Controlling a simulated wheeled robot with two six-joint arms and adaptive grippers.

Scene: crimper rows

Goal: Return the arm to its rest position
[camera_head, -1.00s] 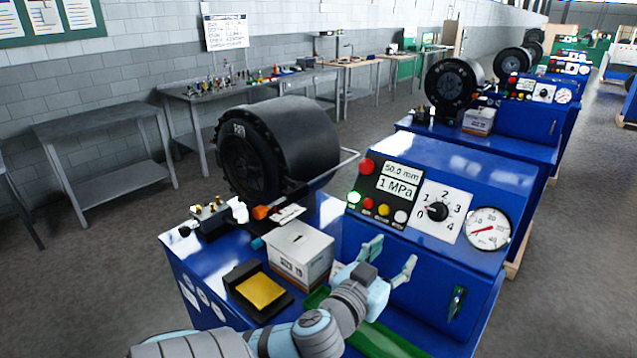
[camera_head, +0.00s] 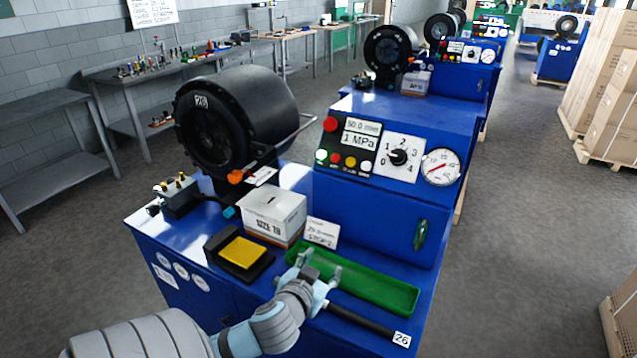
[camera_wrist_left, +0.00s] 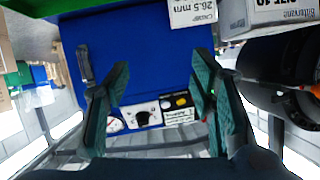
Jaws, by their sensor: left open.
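My left arm comes in from the lower left in the head view. Its gripper (camera_head: 320,268) is open with nothing between the fingers, at the left end of the green tray (camera_head: 385,293) in the picture; I cannot tell its height above it. In the left wrist view the open fingers (camera_wrist_left: 160,75) stand wide apart, with the blue machine (camera_wrist_left: 140,40) and its control panel (camera_wrist_left: 150,113) beyond them. My right gripper does not show.
A white box (camera_head: 273,215), a yellow pad in a black holder (camera_head: 240,252) and a black hose tagged 26 (camera_head: 360,318) are close by. The black crimper drum (camera_head: 240,120) stands behind. Stacked cartons (camera_head: 608,90) are at right; grey floor (camera_head: 520,200) is clear.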

